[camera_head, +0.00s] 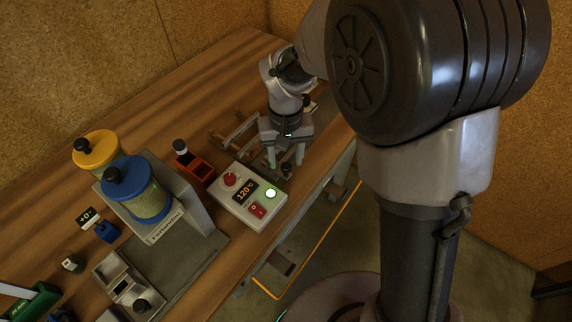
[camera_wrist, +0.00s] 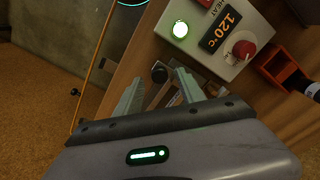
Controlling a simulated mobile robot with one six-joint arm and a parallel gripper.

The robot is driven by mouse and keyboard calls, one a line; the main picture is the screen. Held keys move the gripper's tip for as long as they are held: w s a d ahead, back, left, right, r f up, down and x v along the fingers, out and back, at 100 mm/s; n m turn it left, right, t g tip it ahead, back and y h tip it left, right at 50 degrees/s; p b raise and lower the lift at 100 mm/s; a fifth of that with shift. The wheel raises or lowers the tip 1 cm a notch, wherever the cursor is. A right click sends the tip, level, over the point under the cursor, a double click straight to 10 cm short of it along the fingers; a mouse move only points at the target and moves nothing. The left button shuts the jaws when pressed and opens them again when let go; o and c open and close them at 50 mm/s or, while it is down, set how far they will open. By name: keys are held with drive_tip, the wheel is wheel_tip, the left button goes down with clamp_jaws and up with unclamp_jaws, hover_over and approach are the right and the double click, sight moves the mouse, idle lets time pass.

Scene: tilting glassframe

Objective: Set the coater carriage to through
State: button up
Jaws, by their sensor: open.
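My gripper (camera_head: 285,161) is open over the right part of the bench, with its fingers pointing down. A part beneath the knob is mostly hidden by the fingers. No readable label names the coater carriage or a "through" position, so I cannot tell for certain whether this knob belongs to it.
A white heater box (camera_head: 248,205) reading 120°C stands just left of the gripper, beside a red tray (camera_head: 197,172). A wooden frame (camera_head: 238,130) lies behind. A grey machine (camera_head: 178,215) with yellow- and blue-lidded jars stands further left. The bench's front edge is close.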

wheel_tip(320, 180, down, 2)
drive_tip(key=shift+f, duration=0.15)
clamp_jaws()
idle(1.4)
